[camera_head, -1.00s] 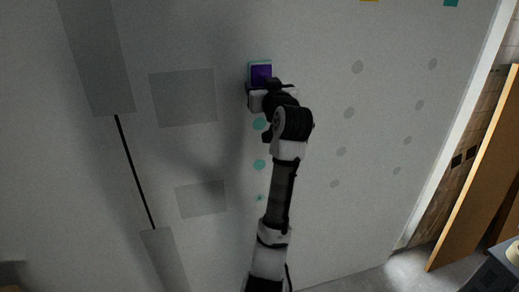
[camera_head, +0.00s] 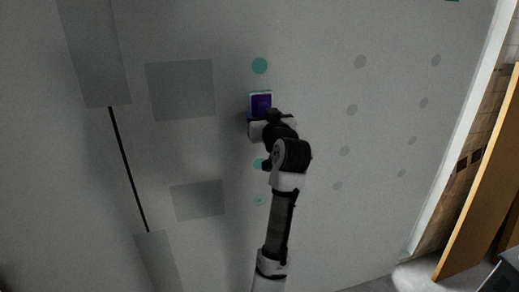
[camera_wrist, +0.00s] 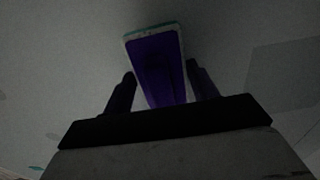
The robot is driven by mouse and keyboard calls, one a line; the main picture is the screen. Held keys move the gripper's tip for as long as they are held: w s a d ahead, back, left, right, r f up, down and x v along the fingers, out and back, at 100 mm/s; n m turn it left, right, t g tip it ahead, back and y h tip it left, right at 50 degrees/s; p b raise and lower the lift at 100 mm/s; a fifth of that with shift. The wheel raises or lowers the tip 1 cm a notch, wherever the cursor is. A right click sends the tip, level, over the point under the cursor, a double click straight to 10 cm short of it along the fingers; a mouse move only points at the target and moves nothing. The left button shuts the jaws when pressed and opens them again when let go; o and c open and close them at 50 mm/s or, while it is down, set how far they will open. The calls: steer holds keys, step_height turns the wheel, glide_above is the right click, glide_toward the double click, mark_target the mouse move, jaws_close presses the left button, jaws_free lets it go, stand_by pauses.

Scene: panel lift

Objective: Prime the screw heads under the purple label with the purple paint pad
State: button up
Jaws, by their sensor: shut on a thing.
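The purple paint pad (camera_head: 261,104) has a pale teal rim and is held upright in front of the grey panel (camera_head: 320,60). My gripper (camera_head: 262,118) is shut on it; in the wrist view the pad (camera_wrist: 160,65) stands between the two dark fingers. I cannot tell whether the pad touches the panel. A teal round spot (camera_head: 260,65) shows just above the pad. No purple label is in view.
Two columns of grey spots (camera_head: 344,151) lie to the right on the panel. Grey rectangles (camera_head: 180,90) and a dark slanted line (camera_head: 128,165) are at left. A wooden board (camera_head: 485,185) leans at far right.

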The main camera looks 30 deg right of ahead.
mark_target(259, 208)
steer(key=shift+f+b, duration=11.65)
steer(key=shift+f, duration=6.35)
steer(key=shift+r, duration=0.1)
steer(key=shift+s, duration=0.15)
